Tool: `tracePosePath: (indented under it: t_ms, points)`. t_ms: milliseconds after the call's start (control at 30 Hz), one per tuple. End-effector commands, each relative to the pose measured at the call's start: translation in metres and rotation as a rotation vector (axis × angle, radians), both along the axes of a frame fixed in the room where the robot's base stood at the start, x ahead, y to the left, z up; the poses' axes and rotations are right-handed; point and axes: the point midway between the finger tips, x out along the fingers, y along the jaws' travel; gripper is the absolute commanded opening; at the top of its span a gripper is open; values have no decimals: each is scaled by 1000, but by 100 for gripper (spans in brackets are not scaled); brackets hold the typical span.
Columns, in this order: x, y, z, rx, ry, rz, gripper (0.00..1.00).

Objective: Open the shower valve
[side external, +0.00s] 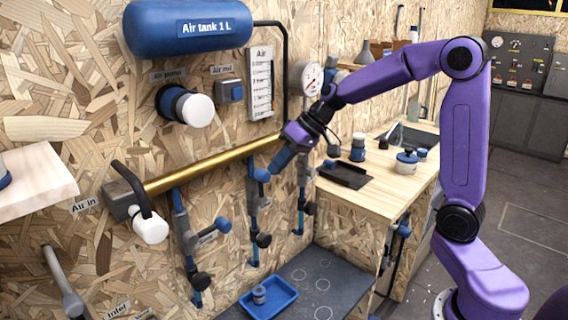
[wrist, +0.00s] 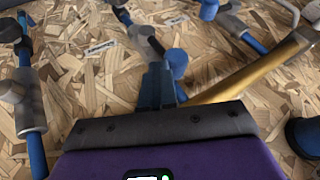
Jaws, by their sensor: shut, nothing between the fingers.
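Several valves hang on blue pipes from the brass manifold (side external: 215,165) along the chipboard wall. Their small labels are too small or blurred to read, so I cannot tell which is the shower valve. My gripper (side external: 274,169) is shut and empty, pointing down and left just below the manifold's right end. Its tip is at or very near the blue knob (side external: 262,174) of the middle valve; I cannot tell if they touch. In the wrist view my fingers (wrist: 160,72) are together, beside a grey valve body (wrist: 146,40) and a blue knob (wrist: 177,60), partly hidden.
A left valve with a blue knob (side external: 222,224) and a right valve (side external: 303,175) flank the middle one. The brass manifold also crosses the wrist view (wrist: 235,82). Below lie a blue tray (side external: 285,296) and a dark mat. A wooden counter (side external: 345,200) stands at right.

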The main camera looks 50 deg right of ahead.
Motion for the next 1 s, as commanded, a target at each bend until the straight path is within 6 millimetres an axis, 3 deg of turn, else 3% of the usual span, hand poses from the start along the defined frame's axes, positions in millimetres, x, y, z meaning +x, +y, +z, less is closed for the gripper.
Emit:
tracePosePath:
  t_ms: [33,233,367,500,800,1000]
  points:
    - [0,13,5,16,-6,20,0]
    - [0,7,6,16,-6,17,0]
    - [1,-11,5,12,-6,11,0]
    - [1,-43,3,5,-3,-1,0]
    - [-25,-65,57,1,-7,0,0]
    - [-36,-75,78,1,-3,0,0]
